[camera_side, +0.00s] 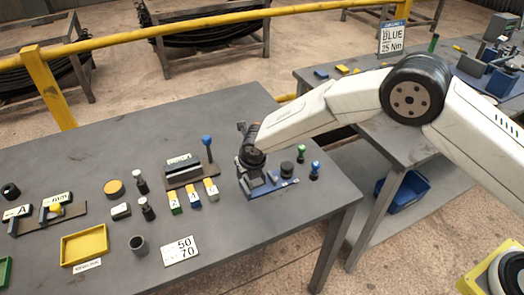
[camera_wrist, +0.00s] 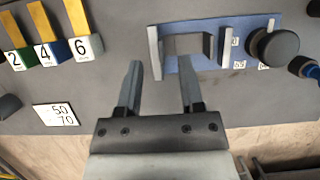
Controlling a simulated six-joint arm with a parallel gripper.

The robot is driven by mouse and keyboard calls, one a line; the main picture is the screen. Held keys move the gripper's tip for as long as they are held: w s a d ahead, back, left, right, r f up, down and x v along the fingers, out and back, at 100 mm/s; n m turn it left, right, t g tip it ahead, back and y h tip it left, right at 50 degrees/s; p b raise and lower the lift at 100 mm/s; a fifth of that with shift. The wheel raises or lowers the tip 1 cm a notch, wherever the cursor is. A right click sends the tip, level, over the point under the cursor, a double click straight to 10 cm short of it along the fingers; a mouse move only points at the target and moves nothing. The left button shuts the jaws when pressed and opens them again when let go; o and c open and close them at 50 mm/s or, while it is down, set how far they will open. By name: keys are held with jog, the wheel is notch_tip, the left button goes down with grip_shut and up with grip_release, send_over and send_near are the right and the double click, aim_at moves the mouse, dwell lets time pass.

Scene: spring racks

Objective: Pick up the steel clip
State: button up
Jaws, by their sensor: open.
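A grey U-shaped metal piece, which looks like the steel clip (camera_wrist: 205,43), sits on a blue fixture plate (camera_wrist: 240,27) in the wrist view, between two upright grey plates. My gripper (camera_wrist: 160,63) is open and empty, its two fingers spread just below and left of the clip in the picture. The right finger's tip is close to the clip's lower edge; I cannot tell the height gap. In the side view my gripper (camera_side: 250,178) is over the left end of the blue fixture (camera_side: 284,186) and hides the clip.
A black knob (camera_wrist: 275,46) stands on the fixture's right part. Three numbered blocks (camera_side: 193,196) and a 50/70 card (camera_side: 180,250) lie to the left. Green and blue knobs (camera_side: 314,170) stand at right. A yellow tray (camera_side: 84,245) is far left.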

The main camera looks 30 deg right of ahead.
aim_at(245, 177)
jog(key=shift+x, duration=1.95)
grip_shut()
